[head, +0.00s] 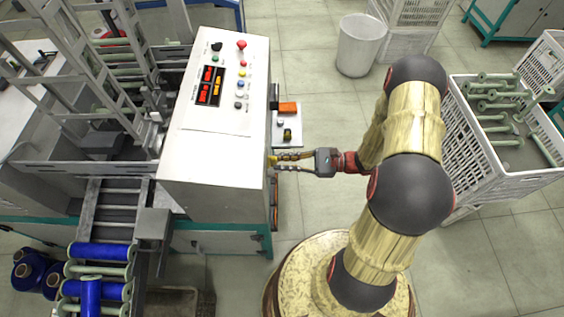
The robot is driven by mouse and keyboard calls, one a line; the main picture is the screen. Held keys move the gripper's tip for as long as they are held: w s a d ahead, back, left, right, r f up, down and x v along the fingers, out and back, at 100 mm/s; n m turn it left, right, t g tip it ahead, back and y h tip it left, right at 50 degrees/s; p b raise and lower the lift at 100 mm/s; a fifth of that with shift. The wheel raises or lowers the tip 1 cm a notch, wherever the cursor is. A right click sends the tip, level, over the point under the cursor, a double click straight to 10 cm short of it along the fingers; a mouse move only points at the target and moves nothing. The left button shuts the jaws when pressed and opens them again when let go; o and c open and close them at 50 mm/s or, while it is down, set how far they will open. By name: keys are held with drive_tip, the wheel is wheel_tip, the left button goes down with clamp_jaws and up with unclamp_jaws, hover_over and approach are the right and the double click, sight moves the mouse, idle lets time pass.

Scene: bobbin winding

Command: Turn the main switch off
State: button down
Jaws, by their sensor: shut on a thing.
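The main switch (272,160) shows as a small yellow bit on the right side of the white control cabinet (213,140). My gripper (277,162) reaches in from the right, level with it, and its fingers are shut on the switch. The fingers hide most of the switch, so I cannot tell which way its knob is turned. The cabinet's sloping top has red and orange lit digits (210,86), a red mushroom button (241,44) and several small coloured buttons.
A small side shelf (295,133) with an orange box (289,108) lies just behind my gripper. White crates with pale green bobbins (497,95) stand at the right, beyond my arm. A white bin (358,45) stands behind. Blue-wound bobbins (98,290) lie at the front left.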

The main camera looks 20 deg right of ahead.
drive_tip(key=n+b, duration=0.1)
drive_tip(key=n, duration=0.3)
drive_tip(key=shift+n, duration=0.3)
drive_tip(key=n+b, duration=0.1)
drive_tip(key=n, duration=0.2)
drive_tip(key=shift+w+n+b, duration=0.1)
drive_tip(key=shift+n+b, duration=0.2)
drive_tip(key=shift+r+n+b, duration=0.1)
drive_tip(key=shift+n+b, duration=1.8)
drive_tip(key=shift+n, duration=1.8)
drive_tip(key=c, duration=1.8)
unclamp_jaws()
drive_tip(key=shift+c, duration=0.2)
drive_tip(key=shift+r, duration=0.1)
drive_tip(key=shift+d, duration=0.2)
